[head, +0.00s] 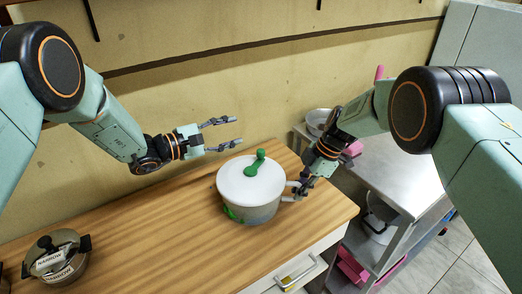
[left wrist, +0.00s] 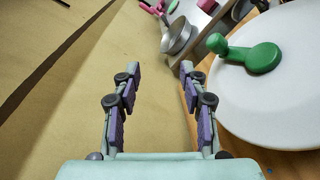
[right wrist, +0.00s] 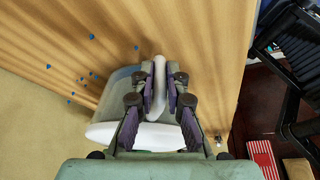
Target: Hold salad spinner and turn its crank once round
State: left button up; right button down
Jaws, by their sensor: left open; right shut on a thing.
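The salad spinner (head: 250,186) stands upright on the wooden counter, with a white lid and a green crank (head: 256,163) on top. The crank also shows in the left wrist view (left wrist: 252,56), its knob standing up. My right gripper (head: 299,191) is shut on the spinner's white side handle (right wrist: 160,85), at the spinner's right side. My left gripper (head: 226,133) is open and empty. It is in the air behind and to the left of the lid, apart from the crank.
A lidded pot (head: 57,262) stands at the counter's left end. A metal shelf unit (head: 400,165) with a bowl (head: 319,121) and pink things is to the right. The counter (head: 150,235) between pot and spinner is clear. The wall is close behind.

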aim_at(260, 150)
pick_arm(q)
jog(key=s+n+y, duration=0.1)
jog(key=s+n, duration=0.1)
jog(key=n, duration=0.1)
jog(key=s+n+y, duration=0.1)
jog(key=s+n, duration=0.2)
jog(key=n, duration=0.1)
jog(key=s+n+y, duration=0.1)
jog(key=s+n, duration=0.1)
jog(key=n, duration=0.2)
jog(key=shift+s+d+f+g, duration=0.2)
jog(key=shift+s+d+g, duration=0.1)
jog(key=shift+s, duration=0.1)
jog(key=shift+s+f+n+y, duration=0.15)
jog(key=shift+s+n+y, duration=0.15)
jog(key=shift+n, duration=0.3)
jog(key=x, duration=1.1)
jog(key=shift+w+d+f, duration=0.1)
jog(key=shift+w+d, duration=0.15)
jog(key=shift+d, duration=0.1)
grip_shut()
